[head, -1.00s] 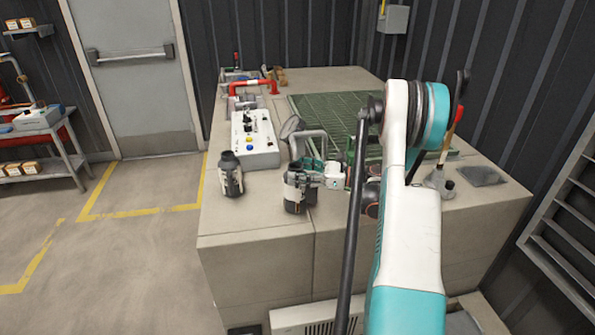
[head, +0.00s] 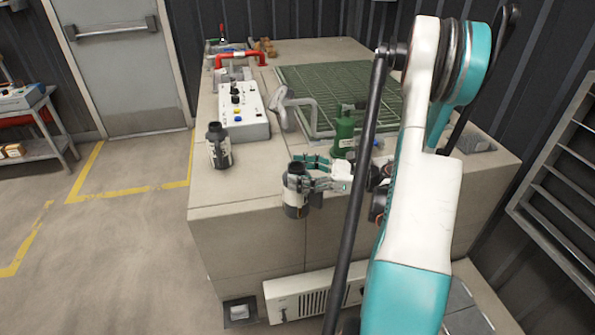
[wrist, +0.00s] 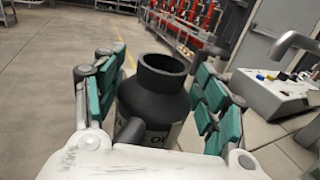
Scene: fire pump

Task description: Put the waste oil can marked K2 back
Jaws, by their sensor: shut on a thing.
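A dark can with a pale label band (head: 296,198) is held between the teal fingers of my gripper (head: 312,173) at the bench's front edge. Whether it touches the bench top I cannot tell. In the wrist view the can (wrist: 158,103) stands roughly upright, open mouth up, with finger pads on both sides. Part of a word, "O" and another letter, shows on its label; no K2 mark is readable. My gripper also shows in the wrist view (wrist: 160,88). A similar dark can (head: 219,150) stands on the bench to the left.
A bench (head: 250,185) carries a control box (head: 243,112), a grey bent pipe (head: 310,118), a green oiler (head: 343,132) and a green grating (head: 335,85). Bench top between the two cans is clear. A shelf (head: 35,140) stands far left, with open floor before it.

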